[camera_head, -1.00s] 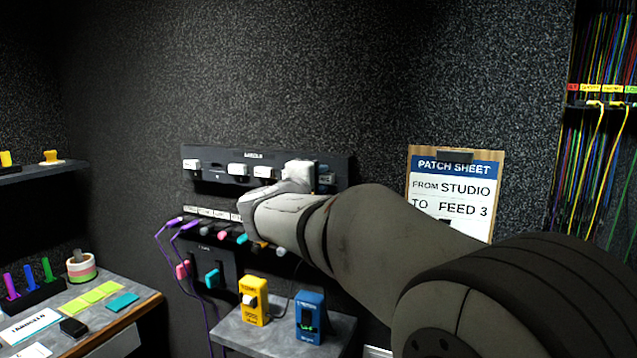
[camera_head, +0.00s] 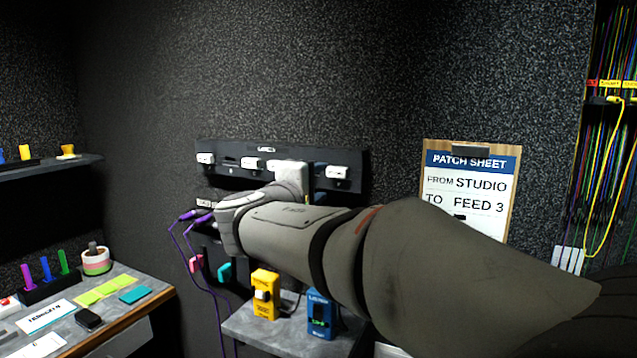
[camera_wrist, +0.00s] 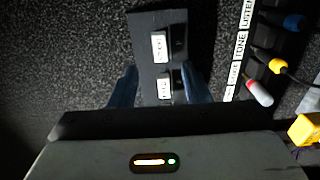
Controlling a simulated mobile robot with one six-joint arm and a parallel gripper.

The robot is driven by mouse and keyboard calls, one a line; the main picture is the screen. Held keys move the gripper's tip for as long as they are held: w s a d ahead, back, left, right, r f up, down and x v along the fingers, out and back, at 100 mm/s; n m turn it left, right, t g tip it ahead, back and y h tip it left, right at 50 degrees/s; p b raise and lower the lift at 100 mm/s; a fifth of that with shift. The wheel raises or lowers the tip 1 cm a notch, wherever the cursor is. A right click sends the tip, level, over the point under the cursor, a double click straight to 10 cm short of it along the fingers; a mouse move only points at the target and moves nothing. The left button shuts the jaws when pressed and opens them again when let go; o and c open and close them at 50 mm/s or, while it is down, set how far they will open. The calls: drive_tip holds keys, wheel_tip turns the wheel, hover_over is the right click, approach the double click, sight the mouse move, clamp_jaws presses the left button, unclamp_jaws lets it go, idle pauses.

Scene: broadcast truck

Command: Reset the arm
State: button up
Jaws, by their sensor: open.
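My gripper (camera_wrist: 160,84) is open and empty in the wrist view, its two bluish fingers apart on either side of a dark panel strip. That strip carries white labelled pieces (camera_wrist: 159,47). In the head view my arm reaches from the lower right toward the wall, in front of the upper black panel (camera_head: 215,175) with its several white pieces. My arm hides part of that panel and most of the row of jacks below it. The fingers cannot be made out in the head view.
Purple cables (camera_head: 186,238) hang at the panel's left. A yellow box (camera_head: 265,295) and a blue box (camera_head: 321,315) stand on a small grey shelf (camera_head: 245,325) below my arm. A patch sheet clipboard (camera_head: 468,190) hangs right. A desk (camera_head: 150,290) is at left.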

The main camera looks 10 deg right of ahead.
idle(0.3)
drive_tip(key=s+d+f+m+g+y+p, duration=0.25)
drive_tip(key=s+d+f+g, duration=0.2)
drive_tip(key=s+f, duration=0.5)
drive_tip(key=s+d+f+m+g+y+p, duration=0.2)
drive_tip(key=s+d+f+m+g+y, duration=0.15)
drive_tip(key=s+f+g, duration=0.4)
drive_tip(key=s+a+f+m+y+p, duration=0.2)
drive_tip(key=s+a+f+m+y, duration=0.2)
drive_tip(key=s+a+f, duration=0.2)
drive_tip(key=shift+s+f+m+y, duration=0.35)
drive_tip(key=shift+s+f, duration=0.4)
drive_tip(key=shift+s, duration=0.45)
